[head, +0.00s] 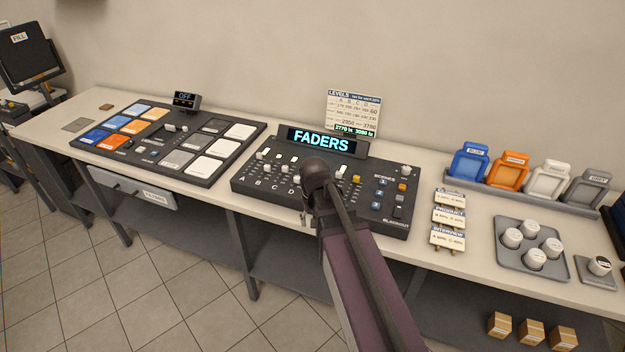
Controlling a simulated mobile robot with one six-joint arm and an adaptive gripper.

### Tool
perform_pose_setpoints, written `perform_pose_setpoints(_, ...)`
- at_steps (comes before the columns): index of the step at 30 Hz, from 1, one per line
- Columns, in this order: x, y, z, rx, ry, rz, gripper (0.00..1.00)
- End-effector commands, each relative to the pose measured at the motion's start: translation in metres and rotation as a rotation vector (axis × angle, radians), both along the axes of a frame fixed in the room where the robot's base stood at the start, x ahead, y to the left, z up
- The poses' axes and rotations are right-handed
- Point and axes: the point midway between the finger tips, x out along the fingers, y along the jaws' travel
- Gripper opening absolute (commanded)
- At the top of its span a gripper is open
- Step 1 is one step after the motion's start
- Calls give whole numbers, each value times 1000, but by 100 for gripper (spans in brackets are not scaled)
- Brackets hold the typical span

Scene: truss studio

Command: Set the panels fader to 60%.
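The fader console (380,222) is a dark panel in the middle of the counter. Its display reads FADERS. White fader knobs stand on it, with letters A, B, C and D at the front left; I cannot tell which is the panels fader. My arm reaches in from the bottom, and its wrist hides the middle of the console. Only a small part of my gripper (304,216) shows, at the console's front edge. I cannot tell whether its fingers are open or shut, or whether it touches anything.
A levels card (353,113) stands behind the console. A pad panel (170,140) lies to the left. Small label cards (448,218), a tray of white cups (530,250) and a rack of coloured holders (530,190) are to the right. Boxes (532,331) sit below.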

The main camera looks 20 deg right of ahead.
Motion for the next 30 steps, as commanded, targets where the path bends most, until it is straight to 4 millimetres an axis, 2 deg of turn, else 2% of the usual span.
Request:
perform_pose_setpoints(1,28,-4,19,0,0,-37,69)
perform_pose_setpoints(6,88,-17,50,0,0,-176,69)
perform_pose_setpoints(12,152,-33,82,1,-1,-329,69)
perform_pose_setpoints(15,174,-39,92,1,-1,-386,69)
perform_pose_setpoints(21,193,-45,99,1,-1,-444,69)
perform_pose_setpoints(30,193,-46,98,1,-1,-449,69)
